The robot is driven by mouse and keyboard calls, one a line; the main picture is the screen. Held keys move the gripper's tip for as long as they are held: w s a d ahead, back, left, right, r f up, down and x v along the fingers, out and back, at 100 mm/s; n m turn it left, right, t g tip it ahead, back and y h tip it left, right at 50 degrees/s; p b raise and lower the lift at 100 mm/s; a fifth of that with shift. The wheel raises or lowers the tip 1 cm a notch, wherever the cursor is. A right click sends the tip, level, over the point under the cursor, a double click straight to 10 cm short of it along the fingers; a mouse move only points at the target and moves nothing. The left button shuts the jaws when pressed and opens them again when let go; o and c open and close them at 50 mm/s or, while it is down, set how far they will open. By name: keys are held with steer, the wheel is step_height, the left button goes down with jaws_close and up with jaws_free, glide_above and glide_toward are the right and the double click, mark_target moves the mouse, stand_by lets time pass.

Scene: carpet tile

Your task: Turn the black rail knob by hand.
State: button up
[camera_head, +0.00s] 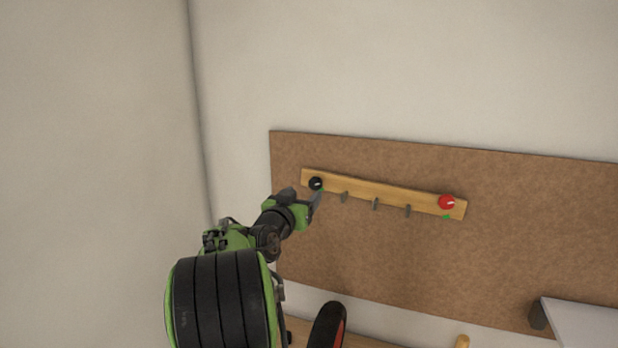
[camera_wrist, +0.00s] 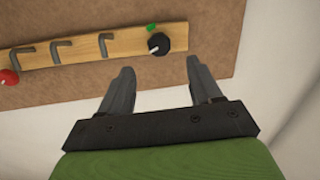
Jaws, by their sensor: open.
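The black knob (camera_head: 316,183) sits at the left end of a wooden rail (camera_head: 385,193) on a brown board. It has a white pointer mark, and a small green mark is beside it. In the wrist view the black knob (camera_wrist: 160,45) lies beyond the fingertips, between their lines and nearer the right finger. My gripper (camera_wrist: 160,65) is open and empty, with a gap between its fingers and the knob. In the head view my gripper (camera_head: 304,197) is just below and left of the knob, and part of it is hard to make out.
A red knob (camera_head: 446,202) sits at the rail's right end, with a green mark below it. Several grey hooks (camera_head: 375,203) hang between the knobs. The brown board (camera_head: 540,220) backs the rail. A pale surface (camera_head: 585,325) juts out at lower right.

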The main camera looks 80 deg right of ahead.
mark_target(314, 184)
steer(key=d+p, duration=0.1)
steer(key=d, duration=0.4)
steer(key=s+d+p, duration=0.1)
steer(key=d, duration=0.1)
steer(key=shift+d+r+p, duration=0.2)
steer(key=shift+p, duration=0.15)
steer(key=shift+w+d+f, duration=0.1)
steer(key=shift+d+f, duration=0.05)
steer(key=shift+d, duration=0.3)
steer(key=shift+a, duration=0.1)
steer(key=c, duration=1)
steer(key=shift+f+b, duration=0.1)
steer(key=shift+b, duration=0.4)
